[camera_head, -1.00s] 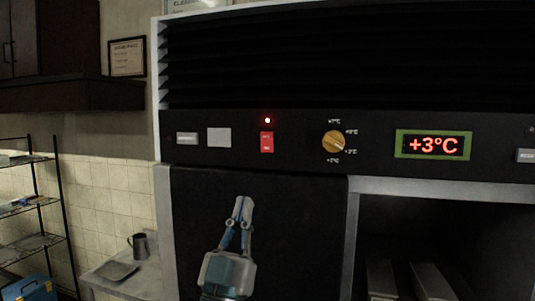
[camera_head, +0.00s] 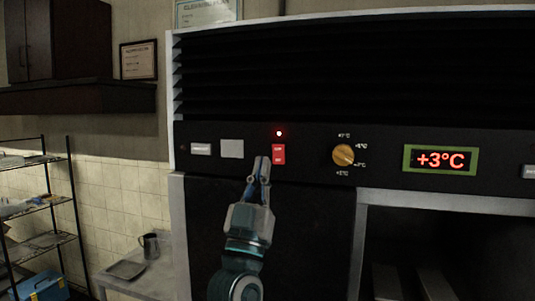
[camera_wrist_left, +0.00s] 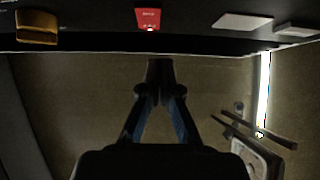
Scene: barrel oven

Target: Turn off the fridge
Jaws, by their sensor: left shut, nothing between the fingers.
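The fridge's black control panel (camera_head: 313,171) runs across the upper middle of the head view. A red switch (camera_head: 278,154) sits on it, with a small lit red light (camera_head: 279,133) just above. The switch also shows at the top of the left wrist view (camera_wrist_left: 148,19). A green-framed display (camera_head: 441,159) reads +3°C. My left gripper (camera_head: 263,161) is shut and empty, its fingertips just left of the red switch in the head view. In the left wrist view its tips (camera_wrist_left: 160,63) are below the switch in the picture. Contact cannot be told. My right gripper is not in view.
An orange-yellow knob (camera_head: 343,155) is right of the switch. A grey square plate (camera_head: 232,149) is to its left. A side table (camera_head: 155,281) with a metal jug (camera_head: 149,245) and a wire shelf (camera_head: 47,240) stand at the left.

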